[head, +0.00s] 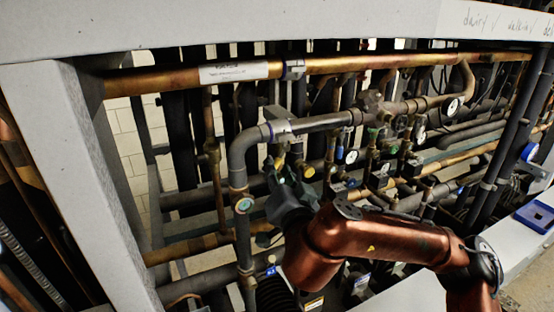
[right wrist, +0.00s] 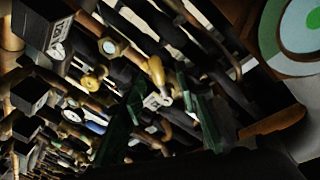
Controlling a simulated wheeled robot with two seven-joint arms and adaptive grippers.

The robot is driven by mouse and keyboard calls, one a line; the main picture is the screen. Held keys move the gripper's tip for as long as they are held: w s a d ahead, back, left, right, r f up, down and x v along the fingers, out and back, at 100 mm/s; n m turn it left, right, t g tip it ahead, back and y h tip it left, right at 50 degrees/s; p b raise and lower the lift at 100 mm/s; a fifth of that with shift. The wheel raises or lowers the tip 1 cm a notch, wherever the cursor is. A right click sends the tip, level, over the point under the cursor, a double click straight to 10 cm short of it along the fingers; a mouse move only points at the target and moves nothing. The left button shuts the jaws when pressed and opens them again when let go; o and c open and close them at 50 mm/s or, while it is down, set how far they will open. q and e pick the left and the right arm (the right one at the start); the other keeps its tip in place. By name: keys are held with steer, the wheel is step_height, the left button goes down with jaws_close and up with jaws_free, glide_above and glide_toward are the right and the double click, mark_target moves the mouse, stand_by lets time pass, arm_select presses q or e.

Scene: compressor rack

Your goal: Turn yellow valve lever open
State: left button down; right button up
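A yellow valve lever (right wrist: 156,72) shows in the right wrist view, between and just beyond the two fingertips of my right gripper (right wrist: 160,90). The fingers are dark green and spread apart, with a gap on both sides of the lever. In the head view, my right gripper (head: 285,180) reaches up among the pipes, and a small yellow part (head: 280,162), likely the same lever, shows at its fingertips. The gripper and arm hide much of what lies behind. I cannot tell whether a finger touches the lever. My left gripper is not in view.
A grey elbow pipe (head: 241,150) runs close to the left of my right gripper. A copper pipe (head: 180,80) crosses above. The white rack frame (head: 85,180) stands at left. Gauges and valves crowd the right. A blue tray (head: 536,217) sits at far right.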

mark_target(277, 165)
steer(key=shift+w+a+f, duration=0.1)
steer(key=shift+w+f, duration=0.1)
steer(key=shift+w, duration=1.05)
steer(key=shift+w+a+p, duration=0.1)
steer(key=shift+w+p, duration=0.2)
steer(key=shift+w, duration=0.25)
steer(key=shift+s+r, duration=0.1)
steer(key=shift+s, duration=0.2)
steer(key=shift+w, duration=0.3)
steer(key=shift+c, duration=0.4)
steer(key=shift+s, duration=0.2)
steer(key=c, duration=0.5)
jaws_close()
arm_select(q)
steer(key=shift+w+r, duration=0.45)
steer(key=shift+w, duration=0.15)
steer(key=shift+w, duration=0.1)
